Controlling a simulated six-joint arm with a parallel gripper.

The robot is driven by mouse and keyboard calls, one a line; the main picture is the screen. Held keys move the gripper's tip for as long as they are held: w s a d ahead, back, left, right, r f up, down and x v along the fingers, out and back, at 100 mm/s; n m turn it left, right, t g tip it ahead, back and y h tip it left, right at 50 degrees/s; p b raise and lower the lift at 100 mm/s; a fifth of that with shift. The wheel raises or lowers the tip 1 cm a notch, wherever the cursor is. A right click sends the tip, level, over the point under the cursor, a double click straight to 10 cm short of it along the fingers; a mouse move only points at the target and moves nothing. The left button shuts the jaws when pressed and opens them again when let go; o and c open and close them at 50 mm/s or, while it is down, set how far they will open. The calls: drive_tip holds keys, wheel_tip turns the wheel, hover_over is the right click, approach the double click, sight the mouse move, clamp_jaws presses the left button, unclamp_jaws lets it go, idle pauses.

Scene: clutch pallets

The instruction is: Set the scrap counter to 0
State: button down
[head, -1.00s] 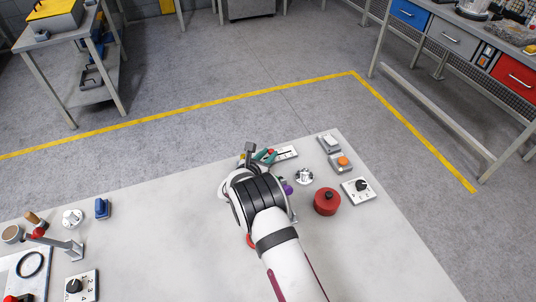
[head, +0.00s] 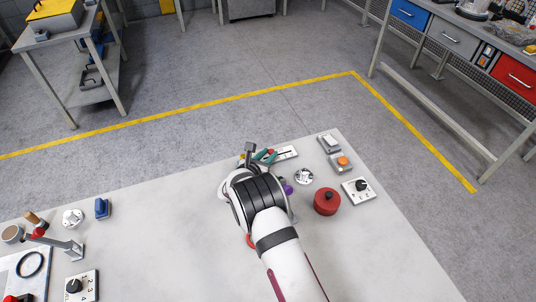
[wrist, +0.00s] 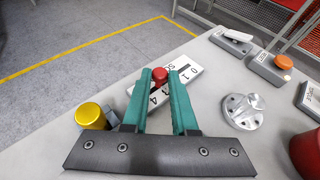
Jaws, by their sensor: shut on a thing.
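A white plate with a row of digits (wrist: 186,68), which looks like the scrap counter, lies on the table ahead of my wrist. Digits 0 and 1 show toward its upper right end, and 3 and 4 toward the lower left. A red knob (wrist: 160,74) stands on it between my teal fingertips. My gripper (wrist: 160,80) is shut on this knob; the fingers hide part of the plate, including its middle. In the head view the plate (head: 288,152) shows just right of the fingers, partly behind them.
A yellow cylinder (wrist: 89,115) stands close left of the fingers. A silver fitting (wrist: 243,110) is to the right. The table's middle is clear.

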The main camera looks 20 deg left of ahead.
sight(288, 156)
drive_tip(key=w+d, duration=0.5)
drive_tip(key=shift+d, duration=0.1)
drive_tip(key=shift+w, duration=0.1)
drive_tip(key=c, duration=0.7)
unclamp_jaws()
drive_tip(key=shift+r, duration=0.1)
wheel_tip(288, 156, up, 4)
drive_tip(key=shift+d+r, duration=0.15)
drive_tip(key=shift+r, duration=0.1)
drive_tip(key=d+r, duration=0.2)
drive_tip(key=d, duration=0.1)
drive_tip(key=d+r, duration=0.2)
drive_tip(key=d, duration=0.2)
drive_tip(key=d+r, duration=0.2)
drive_tip(key=d, duration=0.2)
drive_tip(key=shift+s+d+r, duration=0.15)
drive_tip(key=shift+s+r, duration=0.05)
drive_tip(key=shift+s, duration=0.2)
